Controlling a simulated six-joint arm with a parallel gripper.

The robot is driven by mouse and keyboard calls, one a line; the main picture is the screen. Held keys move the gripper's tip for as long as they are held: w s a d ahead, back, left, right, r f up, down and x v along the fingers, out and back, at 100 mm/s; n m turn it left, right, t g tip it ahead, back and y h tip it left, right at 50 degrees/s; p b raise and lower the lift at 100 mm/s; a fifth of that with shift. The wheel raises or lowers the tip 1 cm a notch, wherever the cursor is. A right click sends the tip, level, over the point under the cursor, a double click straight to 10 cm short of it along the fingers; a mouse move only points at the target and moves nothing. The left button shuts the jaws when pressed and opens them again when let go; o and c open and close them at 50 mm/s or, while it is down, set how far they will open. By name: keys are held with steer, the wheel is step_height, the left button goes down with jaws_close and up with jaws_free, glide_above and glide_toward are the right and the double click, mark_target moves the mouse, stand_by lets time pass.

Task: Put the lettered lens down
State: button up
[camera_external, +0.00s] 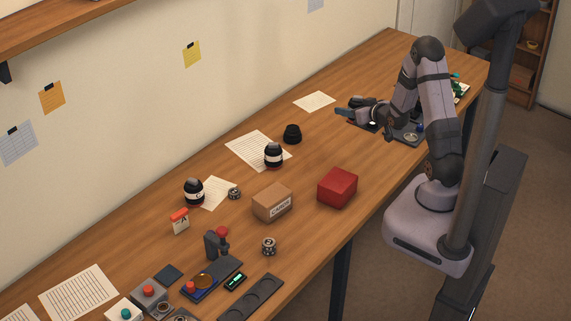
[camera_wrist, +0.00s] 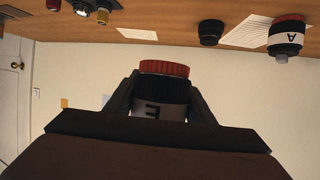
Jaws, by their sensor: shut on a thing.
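In the wrist view, which shows the room upside down, my gripper (camera_wrist: 160,100) is shut on a lens with a black ribbed barrel (camera_wrist: 163,86), a red ring at one end and a white band with a letter that looks like E. The fingers press on both sides of it. The lens is held above the table, apart from it. In the external view my gripper (camera_external: 348,112) is over the far part of the wooden table (camera_external: 375,75); the held lens is hard to make out there.
Two black lenses with white bands stand on the table, one marked C (camera_external: 194,191) and one (camera_external: 273,155) by a paper sheet. A black cap-like part (camera_external: 292,134), a cardboard box (camera_external: 272,203) and a red box (camera_external: 337,187) stand nearby.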

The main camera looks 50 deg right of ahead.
steer(key=s+a+n+y+p, duration=0.25)
steer(key=a+n+y, duration=0.6)
steer(key=a, duration=0.65)
step_height(320, 180, up, 2)
steer(key=n+g+y, duration=0.3)
steer(key=n+y, duration=0.2)
steer(key=y, duration=0.1)
glide_above(327, 181)
steer(key=shift+r+m+b, duration=0.15)
steer(key=shift+m+b, duration=0.1)
steer(key=shift+b, duration=0.1)
steer(key=shift+w, duration=0.1)
steer(key=shift+d+f, duration=0.1)
steer(key=shift+f, duration=2.9)
steer(key=shift+f, duration=2.05)
steer(key=shift+f, duration=0.45)
